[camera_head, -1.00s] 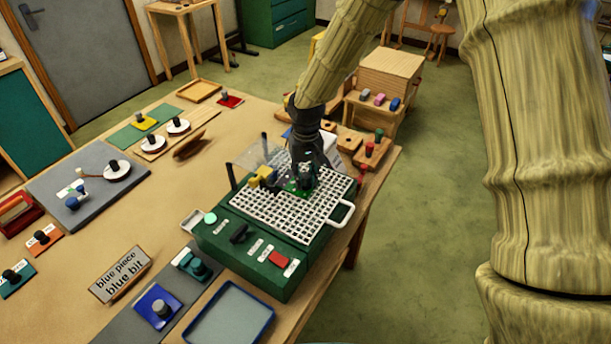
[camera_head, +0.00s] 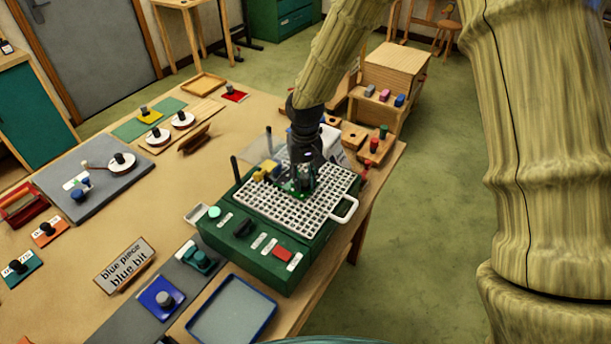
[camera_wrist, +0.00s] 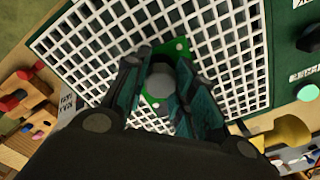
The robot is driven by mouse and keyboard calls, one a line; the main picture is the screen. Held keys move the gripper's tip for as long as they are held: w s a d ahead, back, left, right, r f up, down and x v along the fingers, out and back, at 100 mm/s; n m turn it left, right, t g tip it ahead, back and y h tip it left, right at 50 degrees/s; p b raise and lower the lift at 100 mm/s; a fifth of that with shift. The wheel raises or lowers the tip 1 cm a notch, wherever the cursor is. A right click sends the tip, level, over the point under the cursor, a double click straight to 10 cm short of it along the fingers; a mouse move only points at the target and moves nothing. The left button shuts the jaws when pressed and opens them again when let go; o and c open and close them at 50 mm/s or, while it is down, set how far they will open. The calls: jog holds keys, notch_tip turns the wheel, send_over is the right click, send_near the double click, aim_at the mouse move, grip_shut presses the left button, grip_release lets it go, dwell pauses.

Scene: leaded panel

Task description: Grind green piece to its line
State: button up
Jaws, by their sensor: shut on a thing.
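The green piece (camera_wrist: 177,47) lies flat on the white grid of the grinder. Its grey knob (camera_wrist: 161,77) stands between my fingers. My gripper (camera_wrist: 160,88) is shut on that knob; in the head view my gripper (camera_head: 302,178) is over the middle of the grid, largely hiding the green piece (camera_head: 288,187). The grinder (camera_head: 247,255) is a dark green box with a white grid top (camera_head: 270,212). A yellow part (camera_head: 266,171) stands at the grid's left side, close to the piece. The line on the piece cannot be made out.
On the grinder's front are a red switch (camera_head: 283,254) and a black knob (camera_head: 242,228). A white handle (camera_head: 346,210) juts out right. A sign (camera_head: 125,265) reads "blue piece blue bit". A blue-rimmed tray (camera_head: 232,312) lies in front. Bare tabletop is at left centre.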

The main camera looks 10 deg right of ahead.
jog(key=shift+a, duration=0.2)
jog(key=shift+s+a, duration=0.8)
jog(key=shift+s, duration=0.15)
jog(key=shift+c, duration=0.2)
jog(key=shift+w+d, duration=0.15)
jog(key=shift+o, duration=0.2)
jog(key=shift+w+d+r+p, duration=0.1)
jog(key=shift+w+d+p, duration=0.2)
jog(key=shift+w+d, duration=0.6)
jog(key=shift+w, duration=0.25)
jog(key=shift+w+d, duration=0.65)
jog(key=shift+d, duration=0.2)
jog(key=shift+s+d, duration=0.1)
jog(key=shift+s+d+p, duration=0.55)
jog(key=shift+s+d, duration=0.8)
jog(key=shift+s, duration=0.1)
